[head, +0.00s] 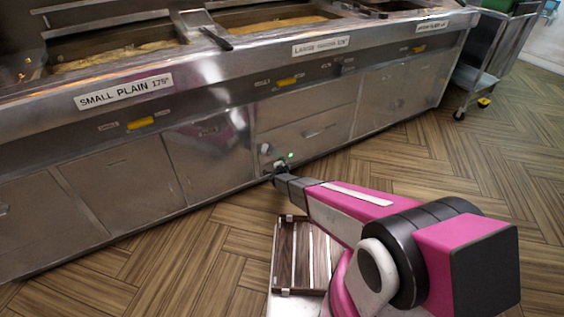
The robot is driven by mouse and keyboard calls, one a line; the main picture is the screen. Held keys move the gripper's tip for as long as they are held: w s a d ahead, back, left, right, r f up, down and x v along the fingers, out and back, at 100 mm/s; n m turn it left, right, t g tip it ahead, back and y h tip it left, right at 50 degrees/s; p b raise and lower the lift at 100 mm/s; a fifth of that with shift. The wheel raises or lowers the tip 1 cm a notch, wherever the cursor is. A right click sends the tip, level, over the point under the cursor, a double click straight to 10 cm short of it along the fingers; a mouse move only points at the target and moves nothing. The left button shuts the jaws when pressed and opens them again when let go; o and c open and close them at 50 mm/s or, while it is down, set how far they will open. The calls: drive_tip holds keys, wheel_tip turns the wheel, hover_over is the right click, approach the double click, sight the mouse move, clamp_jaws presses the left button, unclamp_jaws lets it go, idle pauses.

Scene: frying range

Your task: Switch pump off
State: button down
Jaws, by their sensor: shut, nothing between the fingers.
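A small control with a lit green light (290,155) sits low on the front of the frying range (215,150), under the middle fryer. I take it for the pump switch, but it is too small to tell its position. My gripper (272,172) reaches to the range's front just below and left of the green light. Its fingers are small and dark here and look shut, with nothing seen between them. A small pale part (279,163) shows right by the fingertips; I cannot tell whether they touch it.
Yellow handles (141,123) and labels (123,92) line the range's front. Fryer pans with golden contents (120,55) are above. A slatted wooden tray (287,255) lies beside my arm. A wheeled metal trolley (485,65) stands at the upper right. The wooden floor (480,160) at right is clear.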

drive_tip(key=shift+w, duration=0.1)
idle(0.3)
drive_tip(key=shift+w+a, duration=0.25)
drive_tip(key=shift+s, duration=0.1)
idle(0.3)
drive_tip(key=shift+s+d, duration=0.25)
drive_tip(key=s+d, duration=0.3)
drive_tip(key=s, duration=0.2)
drive_tip(key=shift+d, duration=0.2)
idle(0.5)
idle(0.3)
